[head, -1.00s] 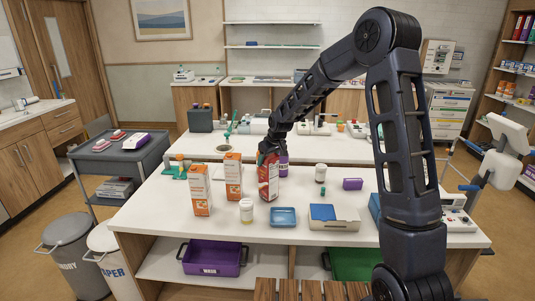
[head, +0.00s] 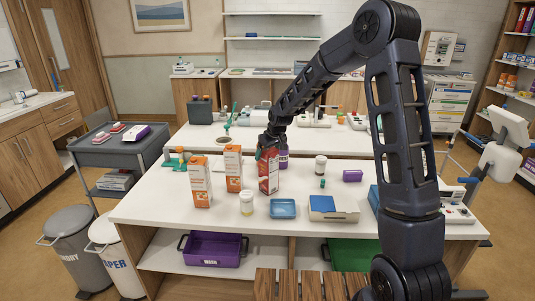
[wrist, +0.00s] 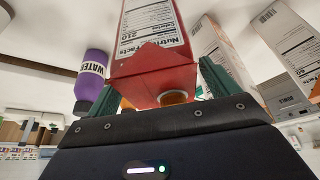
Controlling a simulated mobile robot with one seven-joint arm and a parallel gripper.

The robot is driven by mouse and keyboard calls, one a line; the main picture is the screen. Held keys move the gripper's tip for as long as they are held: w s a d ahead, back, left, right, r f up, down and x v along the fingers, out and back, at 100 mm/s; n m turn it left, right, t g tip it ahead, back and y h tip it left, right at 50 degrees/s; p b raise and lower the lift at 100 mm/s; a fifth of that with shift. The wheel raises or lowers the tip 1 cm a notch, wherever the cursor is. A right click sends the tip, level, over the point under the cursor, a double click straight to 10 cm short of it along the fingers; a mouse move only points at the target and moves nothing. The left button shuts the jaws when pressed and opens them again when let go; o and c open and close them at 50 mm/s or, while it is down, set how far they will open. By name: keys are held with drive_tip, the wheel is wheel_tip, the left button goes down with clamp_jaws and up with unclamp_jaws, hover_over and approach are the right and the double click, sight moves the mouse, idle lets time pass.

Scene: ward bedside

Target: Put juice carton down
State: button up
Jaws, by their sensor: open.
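A red juice carton (head: 268,172) stands upright on the white table in the head view. It also shows close up in the wrist view (wrist: 158,70), with its orange cap toward my gripper. My gripper (head: 268,150) is at the carton's top. Its green fingers (wrist: 158,85) stand one on each side of the carton, spread apart. Two orange-and-white cartons (head: 200,182) and (head: 233,168) stand to its left. A purple water bottle (wrist: 91,80) stands close by, partly hidden behind the carton in the head view.
A white pill bottle (head: 247,203), a blue tray (head: 283,208) and a blue-and-beige box (head: 333,208) lie near the front of the table (head: 150,207). Another white bottle (head: 320,165) and a purple box (head: 352,175) are to the right. The front left tabletop is clear.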

drive_tip(key=v, duration=1.1)
drive_tip(key=s+d+r+m+h, duration=0.1)
drive_tip(key=s+d+r, duration=0.25)
drive_tip(key=d, duration=0.25)
drive_tip(key=s+d+r+m, duration=0.1)
drive_tip(key=s+d+r, duration=0.2)
drive_tip(key=d+r, duration=0.15)
drive_tip(key=s+d+m+h, duration=0.1)
drive_tip(key=s+d+m, duration=0.2)
drive_tip(key=s+d, duration=0.8)
drive_tip(key=s+d+r+m+t+h, duration=0.1)
drive_tip(key=s+d+m, duration=0.3)
drive_tip(key=s+d, duration=0.7)
drive_tip(key=s, duration=0.6)
drive_tip(key=shift+r, duration=0.25)
drive_tip(key=shift+o, duration=0.4)
